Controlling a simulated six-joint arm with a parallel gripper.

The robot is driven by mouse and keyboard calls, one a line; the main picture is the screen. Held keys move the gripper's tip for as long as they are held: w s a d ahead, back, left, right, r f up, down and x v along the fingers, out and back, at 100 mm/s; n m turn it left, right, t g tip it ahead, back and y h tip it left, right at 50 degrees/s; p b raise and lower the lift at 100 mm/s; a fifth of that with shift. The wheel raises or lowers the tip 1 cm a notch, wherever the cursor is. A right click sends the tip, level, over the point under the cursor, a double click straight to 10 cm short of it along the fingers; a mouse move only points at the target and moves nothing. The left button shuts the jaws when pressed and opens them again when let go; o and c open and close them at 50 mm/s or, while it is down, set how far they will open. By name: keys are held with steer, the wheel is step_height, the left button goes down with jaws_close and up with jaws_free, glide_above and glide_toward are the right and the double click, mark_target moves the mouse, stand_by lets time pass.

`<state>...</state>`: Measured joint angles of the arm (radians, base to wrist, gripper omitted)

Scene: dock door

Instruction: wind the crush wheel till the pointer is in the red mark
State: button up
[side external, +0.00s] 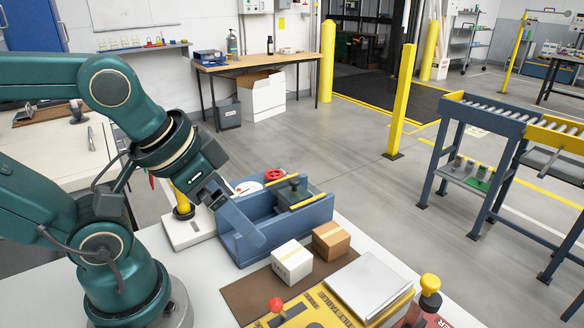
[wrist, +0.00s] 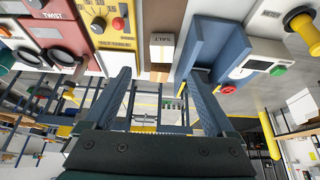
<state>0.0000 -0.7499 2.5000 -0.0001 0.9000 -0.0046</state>
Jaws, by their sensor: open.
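The crush wheel (side external: 275,175) is a small red wheel at the far end of a blue open-topped box (side external: 236,247). It also shows in the wrist view (wrist: 229,89), right of the fingers. A white dial (side external: 247,188) with some red on it sits beside the wheel; its pointer is too small to read. A dark block with a knob (side external: 293,188) sits inside the box. My gripper (side external: 250,232) is in front of the box's near left part in the side view, apart from the wheel. In the wrist view its fingers (wrist: 162,74) are spread, with nothing between them.
A white carton (side external: 292,263) and a brown carton (side external: 331,241) stand close in front of the box. A yellow console (side external: 318,312) with a red-ball lever and a grey plate (side external: 368,284) are nearer. A yellow post on a white base (side external: 190,232) stands left of the box.

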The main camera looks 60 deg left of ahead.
steer(key=w+a+r+n+y, duration=0.2)
steer(key=w+a+r+n, duration=0.25)
steer(key=w+n, duration=0.2)
steer(key=n+g+y, duration=0.2)
steer(key=n+g, duration=0.1)
steer(key=n, duration=0.4)
glide_above(274, 173)
steer(key=d, duration=0.5)
step_height(274, 173, down, 5)
steer(key=shift+g, duration=0.5)
steer(key=x, duration=0.3)
steer(key=s+x, duration=0.1)
steer(key=x, duration=0.3)
steer(key=a+x, duration=0.1)
steer(key=x, duration=0.2)
steer(key=shift+s+f, duration=0.2)
steer(key=shift+s, duration=0.1)
steer(key=c, duration=1.4)
steer(key=shift+s+m+t, duration=0.1)
steer(key=shift+m+t, duration=0.4)
steer(key=shift+m, duration=0.85)
